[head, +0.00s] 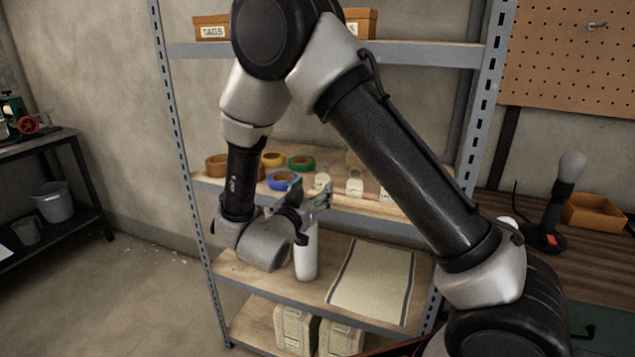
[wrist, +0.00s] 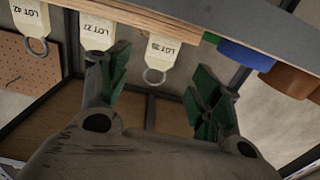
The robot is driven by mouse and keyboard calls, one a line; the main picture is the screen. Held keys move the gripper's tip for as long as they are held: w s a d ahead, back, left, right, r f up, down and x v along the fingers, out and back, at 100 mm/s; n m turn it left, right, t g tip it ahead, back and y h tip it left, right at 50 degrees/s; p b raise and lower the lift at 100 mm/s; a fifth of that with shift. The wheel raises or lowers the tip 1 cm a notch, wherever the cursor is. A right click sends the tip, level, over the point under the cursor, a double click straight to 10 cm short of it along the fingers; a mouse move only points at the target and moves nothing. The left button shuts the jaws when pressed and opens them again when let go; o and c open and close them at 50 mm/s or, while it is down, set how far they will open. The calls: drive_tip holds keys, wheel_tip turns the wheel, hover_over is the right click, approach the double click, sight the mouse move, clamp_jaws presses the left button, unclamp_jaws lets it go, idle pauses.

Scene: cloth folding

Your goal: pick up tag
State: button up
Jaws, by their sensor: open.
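Three cream tags with metal rings sit along the middle shelf's edge. The nearest tag to my jaws (wrist: 163,50) has a "LOT" label and a ring that shows between and beyond my fingers in the wrist view. A second tag (wrist: 97,34) is just left of it, close to my left finger, and a third tag (wrist: 28,18) is at the far left. In the head view the tags (head: 355,187) show right of the tape rolls. My gripper (wrist: 157,88) is open, with green finger pads and nothing between them. In the head view my gripper (head: 318,198) is at the shelf's front edge.
Several tape rolls (head: 279,180) lie left of the tags on the middle shelf (head: 345,208). A white bottle (head: 306,252) and a striped cloth (head: 371,280) are on the shelf below. Boxes marked "TAGS" (head: 211,28) stand on the top shelf.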

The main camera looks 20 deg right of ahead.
sight(322, 181)
drive_tip(key=x, duration=0.7)
drive_tip(key=shift+w+d+f, duration=0.15)
drive_tip(key=shift+w+f, duration=0.05)
drive_tip(key=shift+w, duration=0.05)
drive_tip(key=c, duration=1)
